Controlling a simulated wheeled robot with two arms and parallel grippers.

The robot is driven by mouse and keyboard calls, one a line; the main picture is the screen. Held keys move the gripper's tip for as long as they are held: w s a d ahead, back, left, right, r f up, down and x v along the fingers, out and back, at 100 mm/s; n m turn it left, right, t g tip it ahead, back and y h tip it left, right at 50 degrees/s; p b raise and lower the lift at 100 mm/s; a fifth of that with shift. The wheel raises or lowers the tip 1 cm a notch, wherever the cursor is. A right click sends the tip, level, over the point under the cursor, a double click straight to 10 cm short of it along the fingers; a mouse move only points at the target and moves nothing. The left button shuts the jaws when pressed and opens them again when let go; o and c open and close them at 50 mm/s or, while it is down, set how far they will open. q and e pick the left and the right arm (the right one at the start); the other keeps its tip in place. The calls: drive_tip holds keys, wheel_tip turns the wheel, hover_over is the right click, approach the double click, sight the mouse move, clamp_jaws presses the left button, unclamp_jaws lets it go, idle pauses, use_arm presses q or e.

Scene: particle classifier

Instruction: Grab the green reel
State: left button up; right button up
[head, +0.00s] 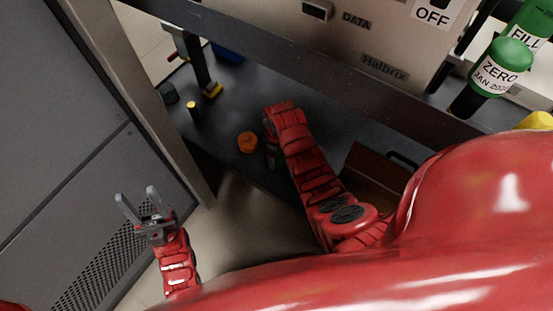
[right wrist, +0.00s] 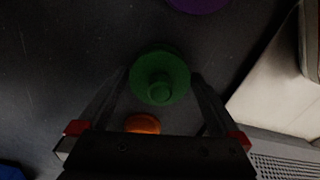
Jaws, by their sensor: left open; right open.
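The green reel (right wrist: 160,88) shows in the right wrist view as a dark green disc with a round knob in its middle. My right gripper (right wrist: 160,73) is open, with one finger on each side of the reel's picture; I cannot tell whether the fingers touch it. In the head view my right gripper (head: 271,153) points down at the lower shelf, and the green reel is not visible there. My left gripper (head: 140,205) is open and empty in the head view, out in front of the shelf at the left.
An orange reel (head: 247,142) lies left of my right gripper and also shows in the right wrist view (right wrist: 142,123). A purple disc (right wrist: 198,4) is at that view's top edge. A brown open box (head: 368,178) stands right of my right arm. The upper shelf's edge (head: 330,88) runs above.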

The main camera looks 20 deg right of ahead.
drive_tip(key=shift+f, duration=0.1)
drive_tip(key=c, duration=1.2)
